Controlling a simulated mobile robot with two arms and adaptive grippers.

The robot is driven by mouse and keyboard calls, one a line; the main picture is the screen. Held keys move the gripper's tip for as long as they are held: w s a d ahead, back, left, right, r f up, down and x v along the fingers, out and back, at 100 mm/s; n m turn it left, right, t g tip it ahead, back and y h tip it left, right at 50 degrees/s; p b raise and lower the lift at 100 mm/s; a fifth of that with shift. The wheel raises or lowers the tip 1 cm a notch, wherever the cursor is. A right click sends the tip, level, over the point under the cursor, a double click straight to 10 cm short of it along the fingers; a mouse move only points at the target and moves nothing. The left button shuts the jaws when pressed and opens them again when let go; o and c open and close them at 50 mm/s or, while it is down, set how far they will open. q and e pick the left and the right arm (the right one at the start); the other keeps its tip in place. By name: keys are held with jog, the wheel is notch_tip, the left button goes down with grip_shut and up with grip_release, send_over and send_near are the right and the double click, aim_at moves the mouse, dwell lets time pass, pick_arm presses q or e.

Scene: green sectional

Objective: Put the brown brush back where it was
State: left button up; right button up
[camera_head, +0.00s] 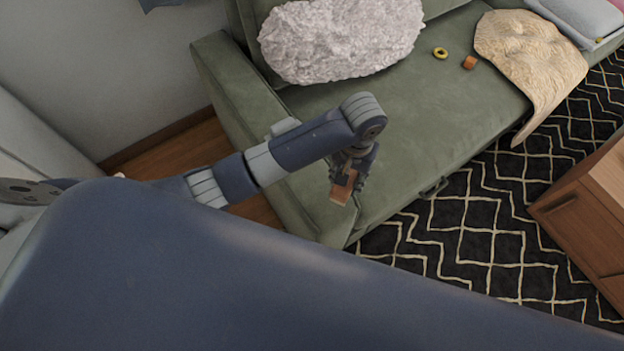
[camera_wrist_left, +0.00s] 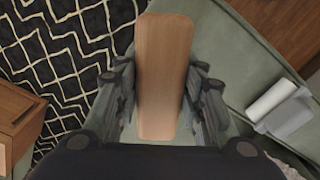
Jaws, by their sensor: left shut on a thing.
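My left gripper (camera_head: 352,172) is shut on the brown brush (camera_head: 343,187), above the front end of the green sofa (camera_head: 410,130) near its armrest. In the left wrist view the brush (camera_wrist_left: 164,75) is a smooth, light brown block with rounded ends. It lies between the fingers of the left gripper (camera_wrist_left: 163,95); its bristles cannot be made out. My right gripper does not show in either view.
A grey fluffy pillow (camera_head: 342,40), a yellow ring (camera_head: 440,53), a small orange block (camera_head: 469,62) and a beige throw (camera_head: 530,60) lie on the sofa. A wooden cabinet (camera_head: 590,215) stands on the patterned rug (camera_head: 470,240). A white roll (camera_wrist_left: 272,100) shows at right in the wrist view.

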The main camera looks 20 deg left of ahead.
pick_arm(q)
jog(key=w+d+f+m+b, duration=0.1)
jog(key=w+d+f, duration=0.25)
jog(key=d, duration=0.35)
jog(key=a+p, duration=0.1)
jog(key=a, duration=0.3)
jog(key=s+a+p, duration=0.1)
jog(key=a, duration=0.4)
jog(key=a+p, duration=0.1)
jog(key=a, duration=0.4)
jog(key=shift+s+a+f, duration=0.1)
jog(key=shift+s+f, duration=0.2)
jog(key=shift+f, duration=0.05)
jog(key=shift+a+f, duration=0.1)
jog(key=shift+a, duration=0.1)
jog(key=shift+s+a+f, duration=0.15)
jog(key=shift+a+f, duration=0.05)
jog(key=shift+a, duration=0.6)
notch_tip(320, 180, down, 3)
jog(key=shift+r, duration=0.2)
jog(key=shift+d+f, duration=0.1)
jog(key=shift+f, duration=0.25)
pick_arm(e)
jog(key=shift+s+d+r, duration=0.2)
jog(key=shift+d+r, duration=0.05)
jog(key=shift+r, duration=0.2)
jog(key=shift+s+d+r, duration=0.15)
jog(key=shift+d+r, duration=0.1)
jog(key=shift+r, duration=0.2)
